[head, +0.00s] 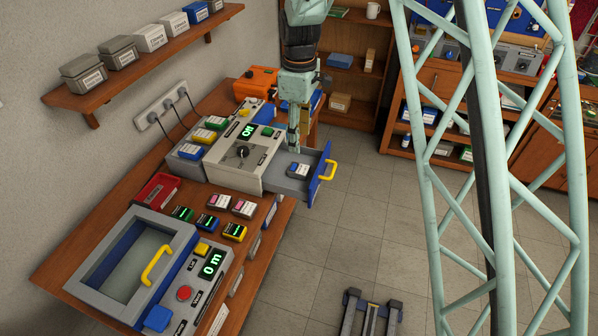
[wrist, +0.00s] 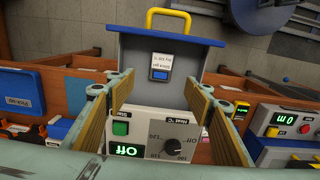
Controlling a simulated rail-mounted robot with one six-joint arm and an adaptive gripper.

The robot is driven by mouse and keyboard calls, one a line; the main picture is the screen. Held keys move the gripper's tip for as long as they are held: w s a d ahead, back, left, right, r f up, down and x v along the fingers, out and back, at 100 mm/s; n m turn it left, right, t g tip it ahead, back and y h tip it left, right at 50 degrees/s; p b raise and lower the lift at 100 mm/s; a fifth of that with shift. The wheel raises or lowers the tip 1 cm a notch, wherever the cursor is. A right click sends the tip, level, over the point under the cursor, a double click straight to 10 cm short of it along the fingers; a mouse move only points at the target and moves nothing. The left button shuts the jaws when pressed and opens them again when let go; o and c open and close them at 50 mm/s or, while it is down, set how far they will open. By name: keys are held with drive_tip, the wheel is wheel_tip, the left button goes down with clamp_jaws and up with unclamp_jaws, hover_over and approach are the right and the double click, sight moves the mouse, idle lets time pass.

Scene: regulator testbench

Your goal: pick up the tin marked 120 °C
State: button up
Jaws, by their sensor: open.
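I cannot read a 120 °C mark on any tin. A small dark tin with a white label and blue front (head: 298,171) sits in the open blue-fronted drawer (head: 325,172) of the grey heater unit. In the wrist view the tin (wrist: 160,73) lies on the drawer floor (wrist: 190,85), beyond and between my fingertips; its label is too small to read surely. My gripper (head: 293,148) points down at the inner end of the drawer, apart from the tin. In the wrist view my gripper (wrist: 157,85) is open, with nothing between its fingers.
The heater unit (head: 215,165) has a dial and a green "Off" display. Several small blocks with coloured displays (head: 207,222) stand on the bench beside a red tray (head: 157,189). A lidded grey box (head: 135,262) stands at front left. Several tins (head: 150,37) line the wall shelf.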

hover_over(299, 169)
drive_tip(key=shift+w+d+f, duration=0.1)
drive_tip(key=shift+f, duration=1.9)
drive_tip(key=shift+w+f, duration=0.1)
drive_tip(key=shift+f, duration=1.9)
drive_tip(key=shift+s+f+b, duration=0.15)
drive_tip(key=shift+f+b, duration=0.25)
drive_tip(key=shift+f, duration=2.2)
drive_tip(key=c, duration=1)
